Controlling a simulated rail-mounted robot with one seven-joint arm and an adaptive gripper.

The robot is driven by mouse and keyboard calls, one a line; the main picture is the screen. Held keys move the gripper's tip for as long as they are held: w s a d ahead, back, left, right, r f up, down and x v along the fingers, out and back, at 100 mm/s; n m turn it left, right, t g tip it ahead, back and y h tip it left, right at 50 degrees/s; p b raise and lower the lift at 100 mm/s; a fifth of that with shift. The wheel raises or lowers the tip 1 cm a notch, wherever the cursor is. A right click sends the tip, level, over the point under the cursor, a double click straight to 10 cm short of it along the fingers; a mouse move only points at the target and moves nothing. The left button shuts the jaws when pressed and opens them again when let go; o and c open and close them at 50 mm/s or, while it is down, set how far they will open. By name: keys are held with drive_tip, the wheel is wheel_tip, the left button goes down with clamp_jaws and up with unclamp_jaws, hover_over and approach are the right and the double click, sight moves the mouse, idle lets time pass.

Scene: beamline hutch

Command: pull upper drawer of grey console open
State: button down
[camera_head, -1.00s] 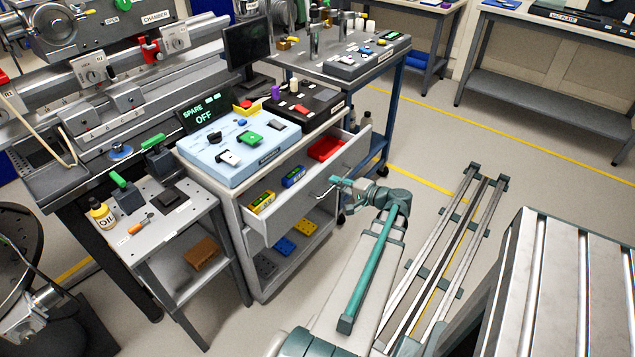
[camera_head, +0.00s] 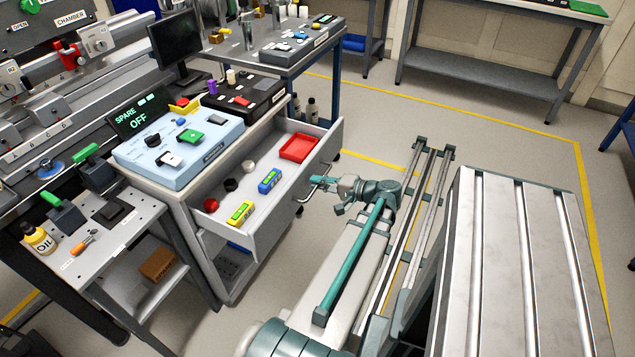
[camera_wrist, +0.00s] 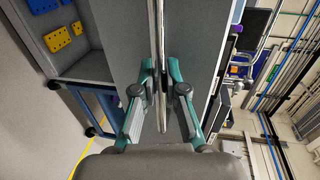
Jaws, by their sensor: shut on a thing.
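The grey console (camera_head: 186,192) stands left of centre in the head view, with its upper drawer (camera_head: 265,220) pulled well out. Inside the drawer lie a red tray (camera_head: 298,148), a blue block (camera_head: 270,181), a yellow block (camera_head: 240,213), a red knob (camera_head: 211,205) and dark and white pieces. My gripper (camera_head: 318,183) is at the drawer's front. In the wrist view my gripper (camera_wrist: 162,80) has its two teal fingers closed on the bar handle (camera_wrist: 158,30), one finger on each side. The drawer front (camera_wrist: 205,40) fills the middle of that view.
A light blue control panel (camera_head: 180,140) and a black box (camera_head: 243,97) sit on the console top. A side table (camera_head: 85,245) with an oil bottle (camera_head: 39,239) stands left. A slatted bench (camera_head: 510,260) is at right. Floor beyond the drawer is clear.

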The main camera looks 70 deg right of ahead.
drive_tip(key=c, duration=1.2)
unclamp_jaws()
drive_tip(key=shift+s, duration=0.1)
drive_tip(key=v, duration=1.1)
drive_tip(key=shift+s, duration=0.4)
drive_tip(key=shift+r, duration=0.1)
